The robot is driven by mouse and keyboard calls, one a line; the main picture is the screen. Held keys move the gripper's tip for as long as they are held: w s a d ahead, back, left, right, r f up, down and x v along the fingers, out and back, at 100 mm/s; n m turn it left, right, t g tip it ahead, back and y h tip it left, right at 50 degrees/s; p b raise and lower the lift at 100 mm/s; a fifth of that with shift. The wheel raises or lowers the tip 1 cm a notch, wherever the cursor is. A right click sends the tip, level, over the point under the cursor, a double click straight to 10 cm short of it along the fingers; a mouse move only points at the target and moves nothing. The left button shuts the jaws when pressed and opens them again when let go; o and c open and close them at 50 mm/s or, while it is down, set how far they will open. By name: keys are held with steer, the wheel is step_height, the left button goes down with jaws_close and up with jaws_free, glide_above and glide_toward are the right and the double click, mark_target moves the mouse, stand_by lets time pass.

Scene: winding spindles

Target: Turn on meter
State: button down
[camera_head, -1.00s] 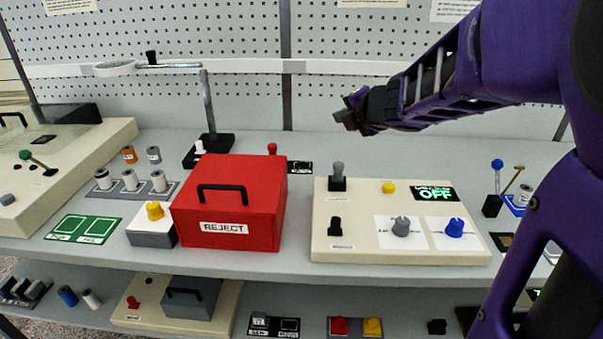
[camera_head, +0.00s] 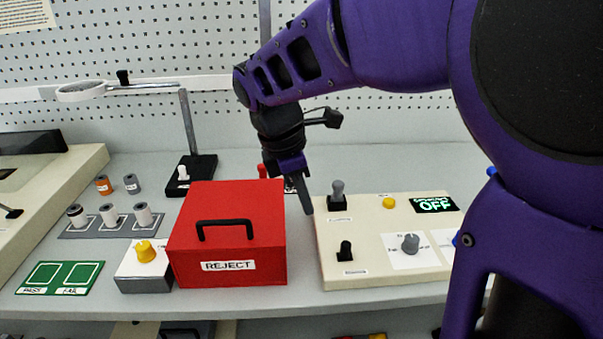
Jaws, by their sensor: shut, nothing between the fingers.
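The meter is a cream panel (camera_head: 378,235) on the bench, right of the red box. Its green display (camera_head: 436,204) reads OFF. It carries a grey lever switch (camera_head: 338,194) at the back left and a black switch (camera_head: 345,250) at the front left. A yellow button (camera_head: 389,202) and a grey knob (camera_head: 410,243) also sit on it; the blue knob is mostly hidden by my arm. My gripper (camera_head: 308,211) points down, shut and empty, just left of the grey lever at the panel's left edge. I cannot tell if it touches the panel.
A red REJECT box (camera_head: 228,238) with a black handle stands close left of the panel. A magnifier stand (camera_head: 190,175), spools (camera_head: 108,215), a yellow knob block (camera_head: 145,262) and a green PASS/FAIL mat (camera_head: 60,277) lie farther left. My arm covers the right side.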

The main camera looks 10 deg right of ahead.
mark_target(345, 250)
steer(key=shift+s+a+g, duration=0.4)
steer(key=shift+s+a, duration=0.25)
steer(key=shift+s, duration=0.15)
steer(key=b+x, duration=0.2)
steer(key=x, duration=0.8)
steer(key=shift+a, duration=0.1)
steer(key=d, duration=0.3)
steer(key=shift+w+d+b, duration=0.15)
steer(key=shift+w+b, duration=0.05)
steer(key=shift+b, duration=0.15)
steer(key=shift+d, duration=0.4)
